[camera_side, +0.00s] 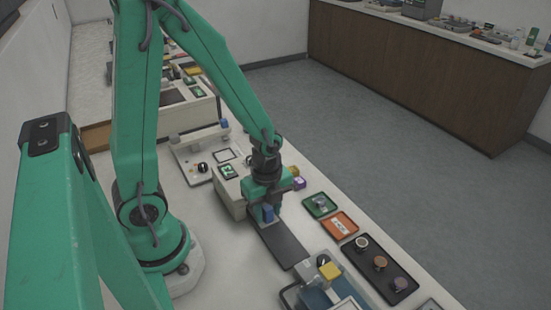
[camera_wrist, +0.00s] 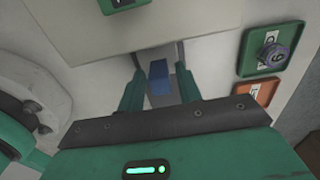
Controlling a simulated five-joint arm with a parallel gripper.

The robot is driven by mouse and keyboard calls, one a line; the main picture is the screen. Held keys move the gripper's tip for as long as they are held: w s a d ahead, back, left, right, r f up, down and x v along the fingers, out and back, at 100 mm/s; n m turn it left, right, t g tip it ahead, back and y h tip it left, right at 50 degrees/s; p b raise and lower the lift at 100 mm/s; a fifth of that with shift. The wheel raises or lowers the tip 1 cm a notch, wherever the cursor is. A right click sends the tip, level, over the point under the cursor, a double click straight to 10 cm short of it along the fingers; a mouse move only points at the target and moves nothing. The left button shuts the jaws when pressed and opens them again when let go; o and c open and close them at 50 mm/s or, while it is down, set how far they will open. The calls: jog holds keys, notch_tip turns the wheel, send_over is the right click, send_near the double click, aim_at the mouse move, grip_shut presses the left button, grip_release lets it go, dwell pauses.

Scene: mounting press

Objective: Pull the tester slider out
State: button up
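The tester (camera_side: 232,197) is a pale box with a small green-framed display (camera_side: 228,171), in the middle of the side view. Its pale top also shows at the top of the wrist view (camera_wrist: 150,32). A small blue block (camera_wrist: 160,77), which looks like the slider's handle, stands close to the tester's edge. It also shows in the side view (camera_side: 267,213). My gripper (camera_wrist: 160,62) is open, with a finger on each side of the blue block and visible gaps between. A dark flat strip (camera_side: 281,245) runs from below my gripper toward the front right. My gripper hides part of the tester's front.
A green tray (camera_side: 319,205) with a knob-like part and an orange tray (camera_side: 340,224) lie right of my gripper. A black tray (camera_side: 380,269) holds several round pieces. A device with a yellow block (camera_side: 329,270) stands beyond the dark strip. A dial unit (camera_side: 202,167) is behind.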

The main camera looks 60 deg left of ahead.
grip_shut()
jog(key=shift+d, duration=0.1)
jog(key=shift+d, duration=5.95)
jog(key=shift+o, duration=1.3)
grip_release()
jog(key=shift+r, duration=0.2)
notch_tip(320, 180, up, 8)
jog(key=shift+f, duration=0.25)
